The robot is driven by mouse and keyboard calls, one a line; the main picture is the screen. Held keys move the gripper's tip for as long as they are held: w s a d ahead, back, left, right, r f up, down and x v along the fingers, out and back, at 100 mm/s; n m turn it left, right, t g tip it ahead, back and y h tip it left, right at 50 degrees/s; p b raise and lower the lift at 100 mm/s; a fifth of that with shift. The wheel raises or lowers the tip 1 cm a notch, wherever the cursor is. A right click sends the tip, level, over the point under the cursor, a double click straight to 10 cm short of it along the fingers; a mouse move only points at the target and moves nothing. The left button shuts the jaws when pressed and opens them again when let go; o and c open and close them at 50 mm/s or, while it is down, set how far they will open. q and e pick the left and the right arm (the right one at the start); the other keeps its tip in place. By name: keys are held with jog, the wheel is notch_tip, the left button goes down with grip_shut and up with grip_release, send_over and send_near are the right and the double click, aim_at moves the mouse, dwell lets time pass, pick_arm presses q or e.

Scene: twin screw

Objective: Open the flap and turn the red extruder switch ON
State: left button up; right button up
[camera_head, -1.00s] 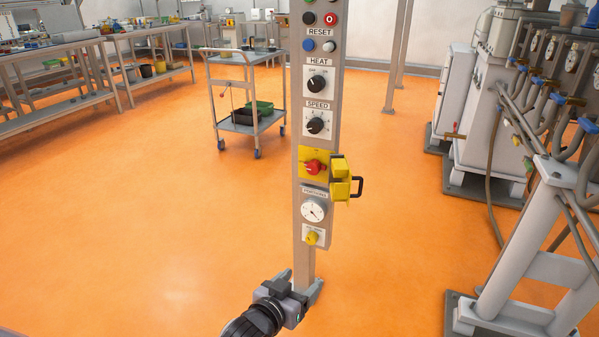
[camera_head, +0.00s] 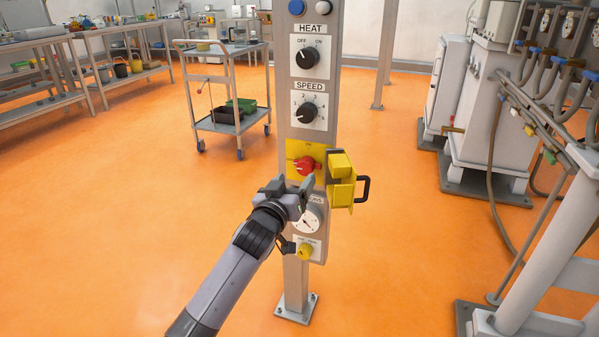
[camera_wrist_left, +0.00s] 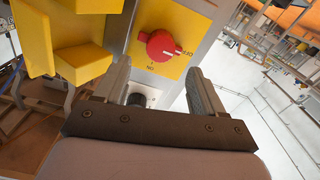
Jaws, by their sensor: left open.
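The red extruder switch (camera_head: 305,165) sits on a yellow plate (camera_head: 293,150) on the grey control post. In the left wrist view the red knob (camera_wrist_left: 160,47) has a white mark pointing toward the OFF lettering; the ON lettering is below it. The yellow flap (camera_head: 341,182) with a black handle stands open to the right of the switch, and shows at the upper left of the wrist view (camera_wrist_left: 88,60). My left gripper (camera_head: 289,187) is open and empty just below and left of the switch. In the wrist view its fingers (camera_wrist_left: 158,80) are on either side below the knob, apart from it. My right gripper is out of view.
A trolley (camera_head: 228,125) stands behind. Grey machines and hoses (camera_head: 492,130) are at the right.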

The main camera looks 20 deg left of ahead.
aim_at(304, 168)
pick_arm(q)
jog(key=w+b, duration=0.1)
jog(key=w, duration=0.3)
jog(key=shift+d, duration=0.1)
jog(key=shift+w+b, duration=0.35)
jog(key=shift+w, duration=0.55)
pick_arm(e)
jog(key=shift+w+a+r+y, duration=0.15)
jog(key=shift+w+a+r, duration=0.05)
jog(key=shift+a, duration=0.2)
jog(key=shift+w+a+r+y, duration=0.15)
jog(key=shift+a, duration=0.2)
pick_arm(q)
jog(key=c, duration=1.1)
